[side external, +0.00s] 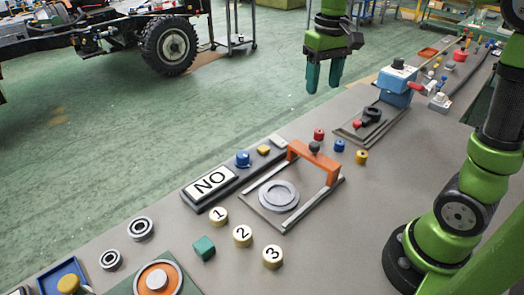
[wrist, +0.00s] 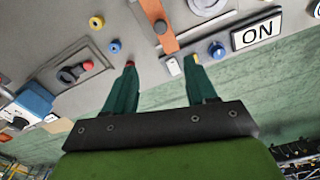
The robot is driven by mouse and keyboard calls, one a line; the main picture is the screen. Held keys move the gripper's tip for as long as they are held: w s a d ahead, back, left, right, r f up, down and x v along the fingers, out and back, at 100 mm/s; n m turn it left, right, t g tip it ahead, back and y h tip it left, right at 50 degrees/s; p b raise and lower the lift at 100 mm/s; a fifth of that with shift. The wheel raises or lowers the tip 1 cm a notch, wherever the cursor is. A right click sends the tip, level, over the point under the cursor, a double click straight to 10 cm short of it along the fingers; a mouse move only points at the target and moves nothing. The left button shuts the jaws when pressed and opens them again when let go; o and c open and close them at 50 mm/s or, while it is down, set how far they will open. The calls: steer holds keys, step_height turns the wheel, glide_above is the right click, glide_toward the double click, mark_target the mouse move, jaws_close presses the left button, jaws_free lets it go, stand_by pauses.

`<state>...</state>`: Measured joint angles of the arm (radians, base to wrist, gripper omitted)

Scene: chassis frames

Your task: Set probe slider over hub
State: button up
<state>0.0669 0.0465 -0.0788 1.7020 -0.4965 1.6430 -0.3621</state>
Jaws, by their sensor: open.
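The probe slider is an orange bridge (side external: 299,152) with a dark knob on top, standing across two pale rails on a flat base plate in the side view. The hub, a round light-grey disc (side external: 278,195), lies between the rails, to the lower left of the bridge and apart from it. My gripper (side external: 325,88) is open and empty, high above the far edge of the bench. In the wrist view my gripper (wrist: 161,64) has its green fingers spread, with the orange bridge (wrist: 157,22) beyond them and part of the hub (wrist: 207,5) at the top edge.
A NO/ON sign (side external: 210,183) and a blue knob (side external: 242,159) sit left of the slider base. Red, blue and yellow (side external: 361,157) small knobs stand to its right. Numbered yellow discs (side external: 242,236) lie in front. A blue box (side external: 395,84) stands at the back right.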

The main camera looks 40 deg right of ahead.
glide_toward(315, 144)
step_height(315, 144, down, 9)
steer(key=shift+r, duration=0.15)
stand_by(0.3)
jaws_close()
stand_by(0.4)
